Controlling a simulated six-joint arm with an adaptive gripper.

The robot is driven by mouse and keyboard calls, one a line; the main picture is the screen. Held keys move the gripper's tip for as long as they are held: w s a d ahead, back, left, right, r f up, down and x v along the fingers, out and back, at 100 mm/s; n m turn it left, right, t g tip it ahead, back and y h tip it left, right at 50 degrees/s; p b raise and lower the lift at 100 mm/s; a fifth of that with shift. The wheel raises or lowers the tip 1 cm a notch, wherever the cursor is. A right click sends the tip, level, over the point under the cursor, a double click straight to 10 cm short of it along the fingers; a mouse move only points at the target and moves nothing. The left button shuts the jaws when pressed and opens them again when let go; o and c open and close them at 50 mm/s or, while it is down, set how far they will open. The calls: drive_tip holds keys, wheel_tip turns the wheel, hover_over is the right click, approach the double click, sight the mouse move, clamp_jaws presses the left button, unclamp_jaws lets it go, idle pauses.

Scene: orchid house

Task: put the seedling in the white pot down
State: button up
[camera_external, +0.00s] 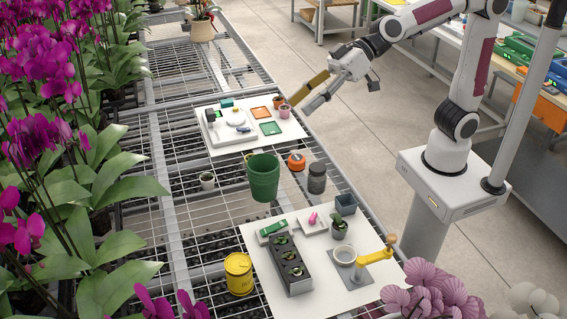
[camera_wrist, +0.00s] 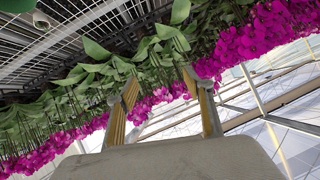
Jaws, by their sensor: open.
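A small whitish pot (camera_external: 207,181) stands on the wire bench left of the green bucket; its contents are too small to make out clearly. My gripper (camera_external: 298,107) is open, raised by the right end of the far board, well away from both pots. In the wrist view, the space between its fingers (camera_wrist: 160,78) is empty, with leaves and magenta orchids behind.
The far board (camera_external: 228,147) holds a tray, coloured squares and small pots near my fingers. A green bucket (camera_external: 263,178), orange-topped item (camera_external: 296,161) and dark jar (camera_external: 317,178) stand mid-bench. A yellow can (camera_external: 239,273) and black seedling block (camera_external: 290,265) are nearer. Orchids line the left.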

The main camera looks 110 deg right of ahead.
drive_tip(key=s+d+f+g, duration=0.1)
drive_tip(key=s+f, duration=0.3)
drive_tip(key=s, duration=0.7)
drive_tip(key=s+d+f+n+g+h, duration=0.1)
drive_tip(key=s+f, duration=0.4)
drive_tip(key=s, duration=0.6)
drive_tip(key=s+d+f+g+h, duration=0.1)
drive_tip(key=s+f+g, duration=0.3)
drive_tip(key=s, duration=0.7)
drive_tip(key=shift+s+d+f, duration=0.15)
drive_tip(key=shift+d+f, duration=0.05)
drive_tip(key=shift+d, duration=0.65)
